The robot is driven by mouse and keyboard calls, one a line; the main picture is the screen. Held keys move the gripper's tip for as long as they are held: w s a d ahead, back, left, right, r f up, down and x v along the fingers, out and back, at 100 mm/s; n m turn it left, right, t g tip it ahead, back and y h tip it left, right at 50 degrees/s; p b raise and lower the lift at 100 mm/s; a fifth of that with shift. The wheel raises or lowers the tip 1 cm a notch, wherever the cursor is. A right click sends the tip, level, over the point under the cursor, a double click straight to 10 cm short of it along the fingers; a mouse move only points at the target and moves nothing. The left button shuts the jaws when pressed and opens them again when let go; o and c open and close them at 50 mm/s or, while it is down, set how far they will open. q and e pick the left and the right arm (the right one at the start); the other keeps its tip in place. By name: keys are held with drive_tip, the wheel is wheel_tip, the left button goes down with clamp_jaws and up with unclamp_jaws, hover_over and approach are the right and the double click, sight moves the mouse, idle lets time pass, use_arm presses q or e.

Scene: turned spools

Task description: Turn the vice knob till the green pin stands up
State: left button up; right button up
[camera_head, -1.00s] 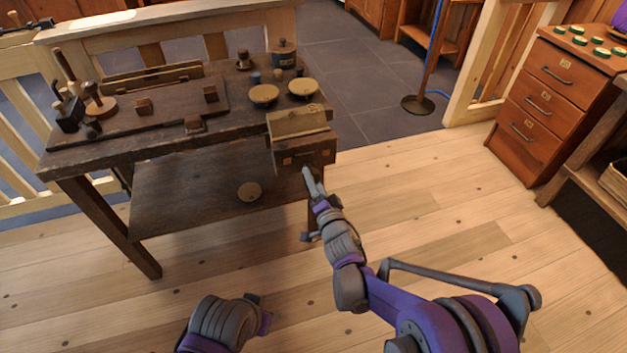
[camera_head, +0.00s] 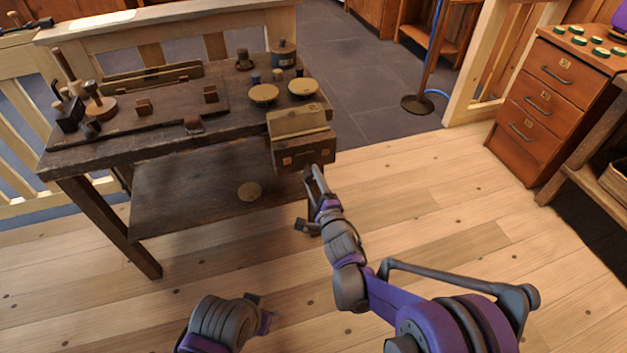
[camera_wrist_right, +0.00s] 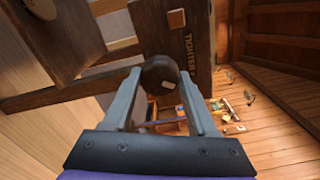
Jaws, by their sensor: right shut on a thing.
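The vice (camera_head: 303,152) is a brown wooden block at the front right corner of the workbench. Its knob (camera_wrist_right: 157,69) is dark and round, with a small pale mark on its face in the right wrist view. My right gripper (camera_head: 314,173) is at the vice's front face, and its fingers are shut on the knob from both sides. The knob is hidden by the fingers in the head view. The word TIGHTER (camera_wrist_right: 189,48) is on the wood beside the knob. I cannot make out a green pin in either view.
The workbench (camera_head: 150,150) carries a board with blocks, round-topped spools (camera_head: 264,93) and a blue-banded canister (camera_head: 284,53). A lower shelf (camera_head: 190,190) holds a pale disc. A drawer cabinet (camera_head: 545,95) stands at the right. The wooden floor in front is clear.

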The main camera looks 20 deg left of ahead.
drive_tip(key=shift+d+f+m, duration=0.15)
drive_tip(key=shift+m, duration=0.65)
drive_tip(key=o, duration=1.4)
drive_tip(key=shift+c, duration=0.2)
drive_tip(key=p+v, duration=0.1)
drive_tip(key=v, duration=0.9)
drive_tip(key=shift+s+d, duration=0.2)
drive_tip(key=shift+s, duration=0.15)
